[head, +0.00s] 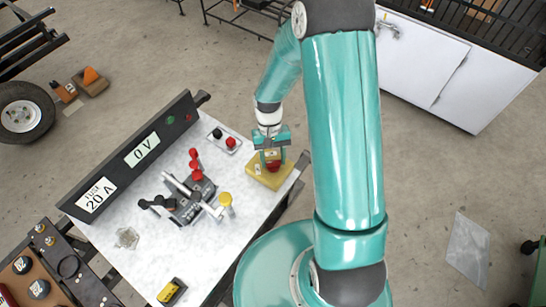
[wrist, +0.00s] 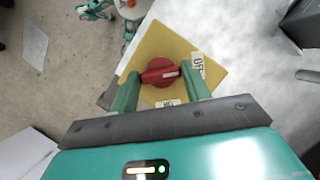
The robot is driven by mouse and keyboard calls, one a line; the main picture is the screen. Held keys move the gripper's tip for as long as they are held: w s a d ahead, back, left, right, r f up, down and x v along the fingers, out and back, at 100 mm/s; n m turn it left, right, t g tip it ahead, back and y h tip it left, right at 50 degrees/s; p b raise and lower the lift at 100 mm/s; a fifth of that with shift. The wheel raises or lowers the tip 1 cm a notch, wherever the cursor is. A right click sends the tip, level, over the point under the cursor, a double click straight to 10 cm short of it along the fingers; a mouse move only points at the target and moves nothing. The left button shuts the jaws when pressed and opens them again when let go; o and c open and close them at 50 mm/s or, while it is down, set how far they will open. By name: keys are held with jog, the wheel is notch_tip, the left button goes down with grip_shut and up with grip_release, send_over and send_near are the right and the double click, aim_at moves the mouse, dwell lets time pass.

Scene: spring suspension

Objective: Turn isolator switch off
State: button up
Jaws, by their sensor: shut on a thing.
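The isolator switch is a yellow box (head: 257,179) at the right edge of the white bench top, with a red rotary knob (wrist: 158,70) on its face. In the wrist view the yellow plate (wrist: 160,42) carries an OFF label (wrist: 198,65) at right and a second label (wrist: 167,103), partly cut off, at the near edge. A white mark on the knob points right, roughly toward the OFF label. My gripper (head: 272,157) reaches down onto the switch; in the wrist view its two fingers (wrist: 163,88) are shut on the knob, one each side.
The white bench (head: 140,205) also carries a black panel reading 0 V and 20 A (head: 130,160), a plate with black and red buttons (head: 224,139), a cluster of levers (head: 188,195) and a small yellow-black item (head: 171,291). Open floor lies beyond the switch.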

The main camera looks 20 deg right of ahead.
jog(key=o, duration=1)
jog(key=shift+r, duration=0.1)
jog(key=v, duration=1.3)
jog(key=shift+w+r, duration=0.2)
jog(key=shift+r, duration=0.1)
jog(key=s+r+t, duration=0.2)
jog(key=s+r, duration=0.1)
jog(key=r, duration=0.4)
jog(key=s+r+t, duration=0.2)
jog(key=s+r, duration=0.1)
jog(key=r, duration=0.4)
jog(key=s+r+n+t, duration=0.1)
jog(key=s+r+t, duration=0.5)
jog(key=s, duration=0.5)
notch_tip(320, 180, up, 3)
jog(key=shift+s+a+f+n+h, duration=0.1)
jog(key=shift+s+a+n+h, duration=0.2)
jog(key=shift+a, duration=0.05)
